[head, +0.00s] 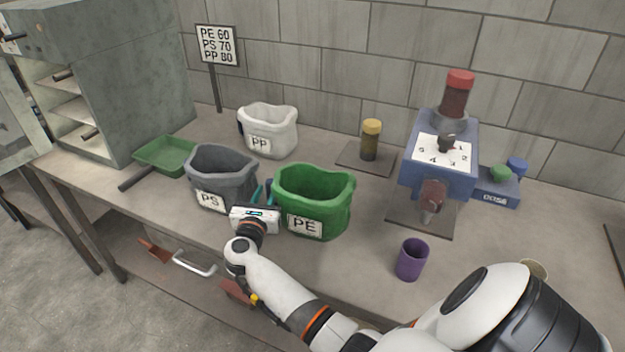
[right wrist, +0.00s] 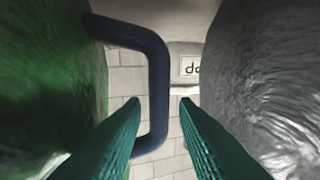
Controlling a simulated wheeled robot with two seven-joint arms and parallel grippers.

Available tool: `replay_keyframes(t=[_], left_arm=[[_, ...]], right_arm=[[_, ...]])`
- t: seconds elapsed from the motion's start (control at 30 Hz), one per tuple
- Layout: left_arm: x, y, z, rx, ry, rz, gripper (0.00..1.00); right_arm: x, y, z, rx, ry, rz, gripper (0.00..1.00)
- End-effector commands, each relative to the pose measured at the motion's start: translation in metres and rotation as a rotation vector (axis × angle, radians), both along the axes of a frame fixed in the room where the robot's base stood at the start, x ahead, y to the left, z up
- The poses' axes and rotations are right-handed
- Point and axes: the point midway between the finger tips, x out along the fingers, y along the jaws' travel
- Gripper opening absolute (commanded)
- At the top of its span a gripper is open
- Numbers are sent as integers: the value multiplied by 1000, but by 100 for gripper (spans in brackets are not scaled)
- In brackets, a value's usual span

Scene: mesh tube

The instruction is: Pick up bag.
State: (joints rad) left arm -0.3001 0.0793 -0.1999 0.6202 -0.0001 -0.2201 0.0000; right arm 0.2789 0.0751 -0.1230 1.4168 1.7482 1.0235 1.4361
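The green bag marked PE (head: 318,187) stands upright on the bench in the head view. The grey bag marked PS (head: 222,165) stands to its left, and the white bag marked PP (head: 268,122) is behind. My right gripper (head: 262,192) is low in the gap between the grey and green bags. In the right wrist view, its two teal fingers (right wrist: 160,110) are apart. A dark blue loop handle (right wrist: 158,80) on the green bag's side (right wrist: 55,80) lies between the fingertips in the picture; contact cannot be told. The grey bag (right wrist: 265,75) fills the right side. My left gripper is not in view.
A green scoop (head: 165,155) lies left of the grey bag. A purple cup (head: 412,260) stands at the front right. A blue machine (head: 437,160) and a yellow-capped jar (head: 371,140) stand behind. A sign (head: 217,45) rises at the back.

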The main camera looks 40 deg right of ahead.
Motion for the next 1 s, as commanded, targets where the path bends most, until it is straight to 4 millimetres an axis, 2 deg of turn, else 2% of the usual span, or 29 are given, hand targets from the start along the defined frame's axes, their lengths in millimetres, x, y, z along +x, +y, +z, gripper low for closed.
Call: replay_keyframes(t=[0.03,0.2,0.67,1.0], left_arm=[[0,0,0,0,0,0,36],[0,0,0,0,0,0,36],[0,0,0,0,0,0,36],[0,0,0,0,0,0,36]], right_arm=[[0,0,0,0,0,0,27],[0,0,0,0,0,0,0],[0,0,2,-1,-1,0,0],[0,1,23,-1,-4,0,0]])
